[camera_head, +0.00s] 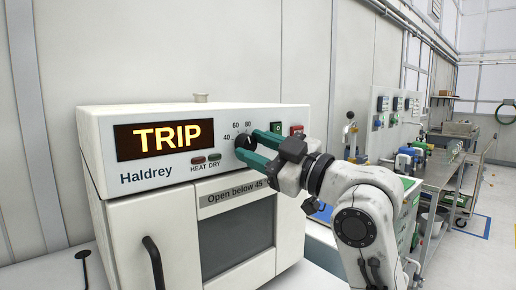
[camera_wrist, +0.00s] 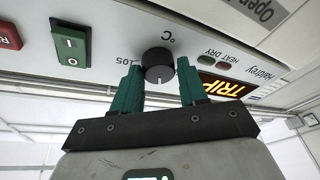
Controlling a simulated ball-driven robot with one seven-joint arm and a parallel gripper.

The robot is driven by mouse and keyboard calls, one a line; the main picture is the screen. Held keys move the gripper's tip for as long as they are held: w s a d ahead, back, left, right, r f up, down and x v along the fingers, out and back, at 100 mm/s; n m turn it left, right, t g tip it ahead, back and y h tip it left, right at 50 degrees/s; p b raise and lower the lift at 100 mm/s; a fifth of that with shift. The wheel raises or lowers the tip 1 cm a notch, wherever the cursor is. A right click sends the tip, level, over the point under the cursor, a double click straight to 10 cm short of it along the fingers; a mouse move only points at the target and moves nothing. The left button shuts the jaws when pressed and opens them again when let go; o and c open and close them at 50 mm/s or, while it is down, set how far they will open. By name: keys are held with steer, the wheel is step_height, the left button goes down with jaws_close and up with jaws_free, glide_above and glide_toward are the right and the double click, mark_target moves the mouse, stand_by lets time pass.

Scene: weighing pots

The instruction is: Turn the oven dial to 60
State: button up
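The oven (camera_head: 190,130) is a white box with a lit display (camera_head: 165,141) reading TRIP. Its black dial (camera_head: 246,142) sits on the front panel, with 40, 60 and 80 printed around its left and top. In the wrist view the dial (camera_wrist: 158,65) shows a pale mark on the side facing my gripper; the number it meets is hidden. My gripper (camera_wrist: 160,68) has its green fingers open, one on each side of the dial. They look close to it, with narrow gaps at the tips. In the head view my gripper (camera_head: 259,144) partly covers the dial's right.
A green switch (camera_head: 276,127) and a red switch (camera_head: 296,130) sit right of the dial. HEAT and DRY lamps (camera_head: 206,159) are below left. Below is a windowed door (camera_head: 238,240) labelled "Open below 45". A metal bench (camera_head: 440,170) stands farther right.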

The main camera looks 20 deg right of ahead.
steer(key=o, duration=0.3)
steer(key=shift+o, duration=0.2)
steer(key=v, duration=1.1)
steer(key=shift+a, duration=0.1)
